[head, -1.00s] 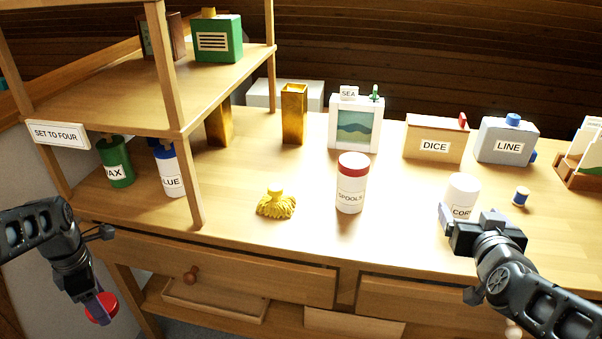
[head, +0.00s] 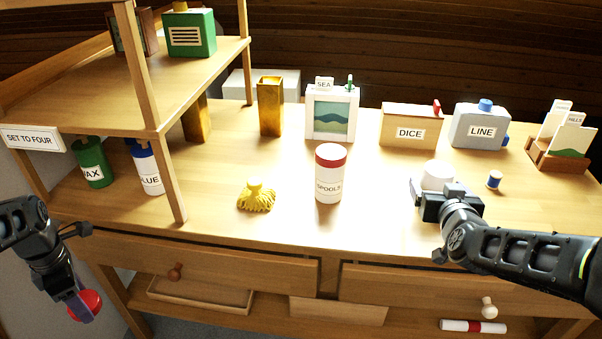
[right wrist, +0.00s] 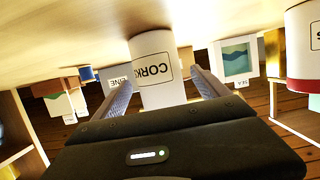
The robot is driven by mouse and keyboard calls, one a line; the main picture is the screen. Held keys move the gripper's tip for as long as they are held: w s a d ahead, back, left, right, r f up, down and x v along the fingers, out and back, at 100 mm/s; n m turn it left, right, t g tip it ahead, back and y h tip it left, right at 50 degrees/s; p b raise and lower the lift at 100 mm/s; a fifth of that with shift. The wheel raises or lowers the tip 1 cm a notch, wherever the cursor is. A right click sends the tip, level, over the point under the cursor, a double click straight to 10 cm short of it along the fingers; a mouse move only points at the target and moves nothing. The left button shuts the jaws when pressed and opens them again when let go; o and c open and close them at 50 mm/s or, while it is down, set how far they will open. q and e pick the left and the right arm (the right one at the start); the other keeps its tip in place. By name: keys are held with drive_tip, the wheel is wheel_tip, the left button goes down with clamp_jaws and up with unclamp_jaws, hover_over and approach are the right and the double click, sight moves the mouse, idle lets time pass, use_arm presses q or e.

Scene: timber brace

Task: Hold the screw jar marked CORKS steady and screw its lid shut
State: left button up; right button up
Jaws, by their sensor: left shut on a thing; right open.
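The white CORKS jar (head: 437,172) stands upright on the bench, its label hidden behind my right gripper (head: 444,194) in the head view. In the right wrist view the jar (right wrist: 155,62) appears upside down with its label partly readable. My right gripper (right wrist: 163,88) is open, with one finger showing on each side of the jar; I cannot tell whether they touch it. My left gripper (head: 76,296) is shut on a red lid (head: 88,305), held low in front of the bench at the far left, away from the jar.
The red-topped SPOOLS jar (head: 329,178) stands left of the CORKS jar. A blue spool (head: 494,180) is close on its right. A yellow tufted object (head: 257,196) lies further left. The DICE box (head: 410,125) and LINE can (head: 480,126) stand behind. Shelf posts (head: 164,150) rise at left.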

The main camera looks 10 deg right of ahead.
use_arm(q)
drive_tip(key=shift+f, duration=0.15)
use_arm(e)
drive_tip(key=x, duration=0.2)
drive_tip(key=shift+w+d+f, duration=0.1)
drive_tip(key=shift+w, duration=0.2)
drive_tip(key=shift+c, duration=0.2)
drive_tip(key=c, duration=1.5)
drive_tip(key=shift+c, duration=0.2)
